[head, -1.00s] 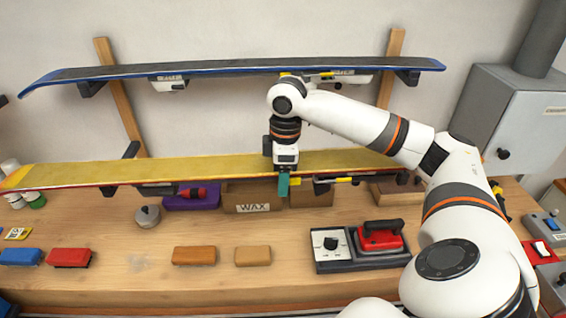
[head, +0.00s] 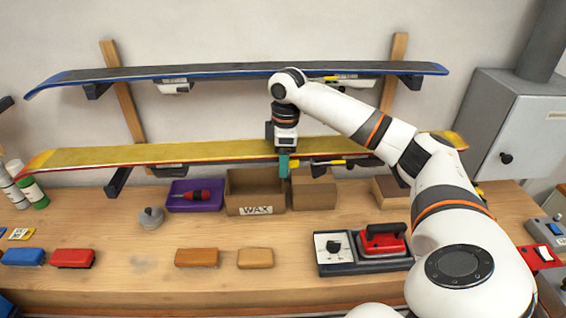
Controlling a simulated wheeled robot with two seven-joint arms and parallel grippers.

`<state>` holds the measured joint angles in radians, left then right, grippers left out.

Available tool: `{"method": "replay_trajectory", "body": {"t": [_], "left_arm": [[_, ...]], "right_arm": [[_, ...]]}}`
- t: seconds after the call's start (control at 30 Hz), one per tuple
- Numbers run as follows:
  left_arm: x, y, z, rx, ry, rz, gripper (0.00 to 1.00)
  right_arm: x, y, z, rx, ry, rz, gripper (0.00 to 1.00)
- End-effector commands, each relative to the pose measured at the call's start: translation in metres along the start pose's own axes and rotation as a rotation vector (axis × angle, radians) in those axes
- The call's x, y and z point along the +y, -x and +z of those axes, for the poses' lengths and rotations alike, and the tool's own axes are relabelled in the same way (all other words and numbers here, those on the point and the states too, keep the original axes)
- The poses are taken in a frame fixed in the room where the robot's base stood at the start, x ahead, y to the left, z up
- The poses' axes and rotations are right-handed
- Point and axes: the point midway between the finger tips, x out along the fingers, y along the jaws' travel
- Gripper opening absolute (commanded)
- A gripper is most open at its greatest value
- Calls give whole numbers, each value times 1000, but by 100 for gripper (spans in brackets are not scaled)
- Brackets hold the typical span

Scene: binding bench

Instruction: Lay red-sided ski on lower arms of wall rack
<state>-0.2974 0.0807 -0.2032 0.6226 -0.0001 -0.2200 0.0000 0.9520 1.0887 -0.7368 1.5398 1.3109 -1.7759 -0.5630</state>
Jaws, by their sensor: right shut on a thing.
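The red-sided ski (head: 180,153) lies level, yellow face up, across the wall rack's lower part, with binding parts under it. My right gripper (head: 284,166) points down and is shut on the ski near its middle. The rack has two wooden uprights (head: 122,95) on the wall. The left lower arm (head: 117,183) sticks out below the ski's front edge; I cannot tell whether the ski touches it. The right lower arm is hidden behind my right arm. A blue-sided ski (head: 220,72) rests on the upper arms. My left gripper is not in view.
The bench below holds a purple tray (head: 175,206), a wax box (head: 241,209), a red iron on a stand (head: 385,238), several brushes and blocks, and bottles (head: 33,187) near the ski's left end. A grey cabinet (head: 500,130) stands at the right.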

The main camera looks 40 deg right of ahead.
Motion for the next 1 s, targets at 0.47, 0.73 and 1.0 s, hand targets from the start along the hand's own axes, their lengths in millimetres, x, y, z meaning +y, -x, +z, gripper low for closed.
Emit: {"method": "replay_trajectory", "body": {"t": [0.47, 0.73, 1.0], "left_arm": [[1, 0, -4, 6, 4, 1, 20], [1, 0, -4, 7, 4, 1, 20], [0, -2, -5, 7, 4, 1, 20]], "right_arm": [[-41, 1, 2, -9, -2, -4, 23], [-64, -1, 2, -10, -1, -4, 23], [-79, -10, 1, -6, 1, -2, 23]]}}
